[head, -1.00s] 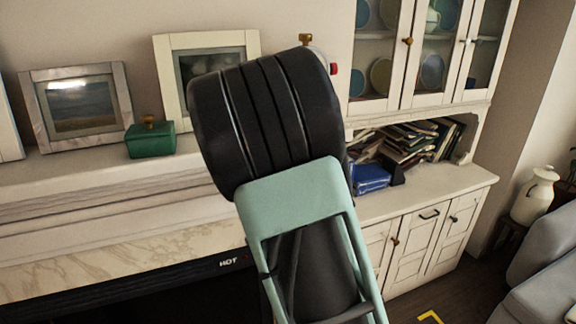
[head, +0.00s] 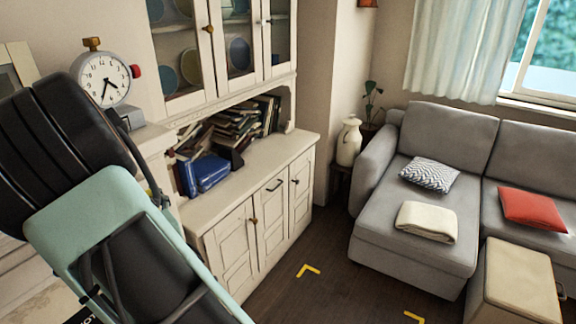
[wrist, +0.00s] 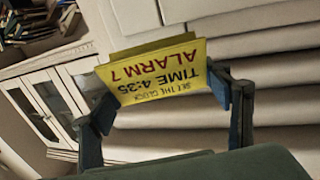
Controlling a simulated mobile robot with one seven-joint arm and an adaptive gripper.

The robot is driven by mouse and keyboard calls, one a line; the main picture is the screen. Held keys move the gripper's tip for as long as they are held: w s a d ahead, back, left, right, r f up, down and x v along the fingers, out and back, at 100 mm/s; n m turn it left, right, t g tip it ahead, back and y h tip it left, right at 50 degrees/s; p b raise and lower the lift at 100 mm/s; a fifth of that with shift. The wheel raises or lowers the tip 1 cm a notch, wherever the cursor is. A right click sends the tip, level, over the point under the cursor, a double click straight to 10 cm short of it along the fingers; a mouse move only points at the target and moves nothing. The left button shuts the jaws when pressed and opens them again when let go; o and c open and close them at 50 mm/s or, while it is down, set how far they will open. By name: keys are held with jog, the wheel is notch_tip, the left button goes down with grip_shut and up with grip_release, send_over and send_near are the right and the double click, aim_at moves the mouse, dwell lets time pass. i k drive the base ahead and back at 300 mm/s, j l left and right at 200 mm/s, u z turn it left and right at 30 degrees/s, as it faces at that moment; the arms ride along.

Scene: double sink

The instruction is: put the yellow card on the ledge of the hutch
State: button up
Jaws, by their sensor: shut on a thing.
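The yellow card (wrist: 160,75) is folded like a tent and shows upside-down text, "SET THE CLOCK TIME 4:35 ALARM 7". My gripper (wrist: 163,97) is shut on it, with one finger at each side of the card. The white hutch (head: 232,232) stands left of centre in the head view. Its ledge (head: 268,160) lies between the glass doors above and the lower cupboards. Part of the hutch shows at upper left in the wrist view (wrist: 38,100). In the head view my arm fills the lower left; the gripper and card are out of sight.
Piled books (head: 235,122) and a blue box (head: 206,172) take up the ledge's back and left; its front right is bare. A clock (head: 103,80) stands left of the hutch. A vase (head: 349,140) and grey sofa (head: 425,210) are to the right.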

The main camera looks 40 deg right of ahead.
aim_at(224, 199)
jog(key=l+z, duration=0.1)
jog(key=z, duration=0.25)
jog(key=i+z, duration=0.15)
jog(key=z, duration=0.2)
jog(key=l+z, duration=0.1)
jog(key=z, duration=0.2)
jog(key=i+l+z, duration=0.1)
jog(key=i+z, duration=0.2)
jog(key=z, duration=0.15)
jog(key=i+z, duration=0.3)
jog(key=z, duration=0.2)
jog(key=i+z, duration=0.3)
jog(key=i, duration=0.3)
jog(key=u, duration=0.45)
jog(key=i+l+u, duration=0.1)
jog(key=u, duration=0.8)
jog(key=l+u, duration=0.1)
jog(key=u, duration=0.8)
jog(key=l+u, duration=0.15)
jog(key=u, duration=0.3)
jog(key=l+u, duration=0.1)
jog(key=u, duration=0.35)
